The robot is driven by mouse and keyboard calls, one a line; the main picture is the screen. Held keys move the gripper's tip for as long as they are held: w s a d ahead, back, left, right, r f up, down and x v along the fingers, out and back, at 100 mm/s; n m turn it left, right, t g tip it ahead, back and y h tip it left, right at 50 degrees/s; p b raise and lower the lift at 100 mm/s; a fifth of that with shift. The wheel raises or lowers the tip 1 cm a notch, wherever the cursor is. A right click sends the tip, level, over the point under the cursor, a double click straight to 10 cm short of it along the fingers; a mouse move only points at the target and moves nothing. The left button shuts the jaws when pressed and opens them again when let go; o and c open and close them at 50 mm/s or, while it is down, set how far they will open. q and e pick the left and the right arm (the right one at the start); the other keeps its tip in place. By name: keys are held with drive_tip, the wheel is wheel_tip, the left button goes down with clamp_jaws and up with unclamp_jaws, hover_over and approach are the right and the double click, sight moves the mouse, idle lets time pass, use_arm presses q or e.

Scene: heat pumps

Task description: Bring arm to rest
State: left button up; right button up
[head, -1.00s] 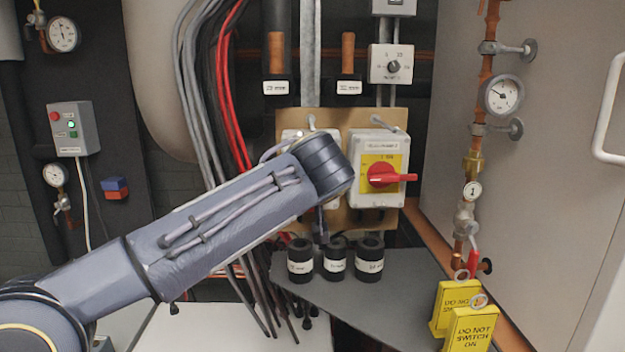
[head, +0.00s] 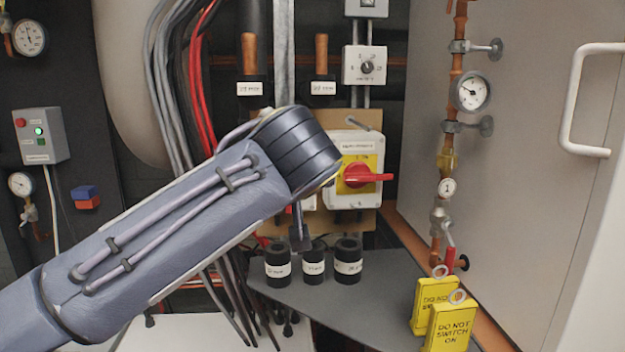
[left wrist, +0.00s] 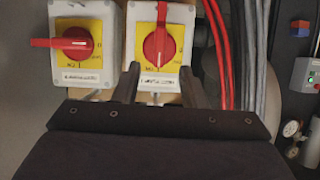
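My left arm (head: 180,225) comes in from the left in the head view and reaches across the middle, its dark wrist (head: 300,150) in front of the switch board. A small part of my left gripper (head: 299,235) shows below the wrist, above the black cylinders. In the left wrist view, the left gripper's fingers (left wrist: 160,68) are apart with nothing between them. They are in front of a switch with a red handle upright in that view (left wrist: 160,45). The wrist mostly hides this switch in the head view. My right gripper is not in view.
Another switch (head: 357,175) has its red handle sideways. Several labelled black cylinders (head: 313,265) and yellow "do not switch on" tags (head: 450,325) are on the grey shelf (head: 365,300). Cables (head: 165,90) hang behind the arm. A pipe with gauges (head: 470,92) and a handled door (head: 575,100) are right.

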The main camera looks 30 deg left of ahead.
use_arm(q)
drive_tip(key=shift+f, duration=0.1)
drive_tip(key=s+d+f+m+g+h, duration=0.1)
drive_tip(key=s+d+f+g+h, duration=0.1)
drive_tip(key=s+f, duration=0.5)
drive_tip(key=s+d+f+m+g+h, duration=0.2)
drive_tip(key=s+f+h, duration=0.3)
drive_tip(key=f, duration=1.1)
drive_tip(key=s+d+f+m+g+h, duration=0.1)
drive_tip(key=s+d+f+h, duration=0.2)
drive_tip(key=s+f, duration=0.7)
wheel_tip(320, 180, down, 2)
drive_tip(key=shift+s+f+m+g+h, duration=0.3)
drive_tip(key=shift+g+h, duration=0.1)
drive_tip(key=shift+h, duration=0.1)
